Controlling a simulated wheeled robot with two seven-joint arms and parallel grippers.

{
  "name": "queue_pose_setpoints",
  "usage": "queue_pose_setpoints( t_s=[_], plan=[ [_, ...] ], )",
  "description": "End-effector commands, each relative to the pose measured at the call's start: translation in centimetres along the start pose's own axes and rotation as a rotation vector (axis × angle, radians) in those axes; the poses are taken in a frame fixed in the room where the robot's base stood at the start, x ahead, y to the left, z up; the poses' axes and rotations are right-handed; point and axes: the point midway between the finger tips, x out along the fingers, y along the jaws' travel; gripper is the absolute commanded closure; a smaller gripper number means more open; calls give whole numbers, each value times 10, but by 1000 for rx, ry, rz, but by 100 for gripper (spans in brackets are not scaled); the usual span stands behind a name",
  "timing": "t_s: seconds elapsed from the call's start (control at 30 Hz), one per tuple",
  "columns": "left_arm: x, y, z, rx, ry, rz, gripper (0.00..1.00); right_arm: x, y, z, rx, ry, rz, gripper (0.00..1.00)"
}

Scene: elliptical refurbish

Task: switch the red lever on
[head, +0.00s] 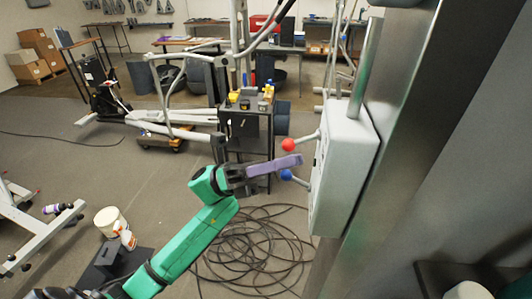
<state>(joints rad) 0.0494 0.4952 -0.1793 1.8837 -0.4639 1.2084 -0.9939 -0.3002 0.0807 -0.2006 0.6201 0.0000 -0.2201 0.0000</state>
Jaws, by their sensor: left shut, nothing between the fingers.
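The red lever is a short grey rod with a red ball (288,145) on its end. It sticks out to the left from the side of a grey box (347,165) on a metal post. A second lever with a blue ball (286,175) sits below it. My left gripper (298,160), with purple fingers on a green arm, points right toward the box. Its fingertips appear between the red ball above and the blue ball below. The fingers are shut and hold nothing. Whether they touch either ball, I cannot tell. My right gripper is not in view.
A wide metal post (395,130) stands behind the box on the right. A black cart (245,130) with small yellow items stands behind my gripper. Coiled cable (250,255) lies on the floor below. A white bucket (110,222) and bottle are at lower left.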

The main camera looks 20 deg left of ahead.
Motion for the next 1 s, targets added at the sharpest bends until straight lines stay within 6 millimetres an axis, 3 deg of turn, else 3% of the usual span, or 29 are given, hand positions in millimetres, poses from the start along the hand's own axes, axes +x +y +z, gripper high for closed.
queue_pose_setpoints(
  t_s=[1.0],
  plan=[
    [0,-4,4,-20,71,61,100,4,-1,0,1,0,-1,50]
  ],
)
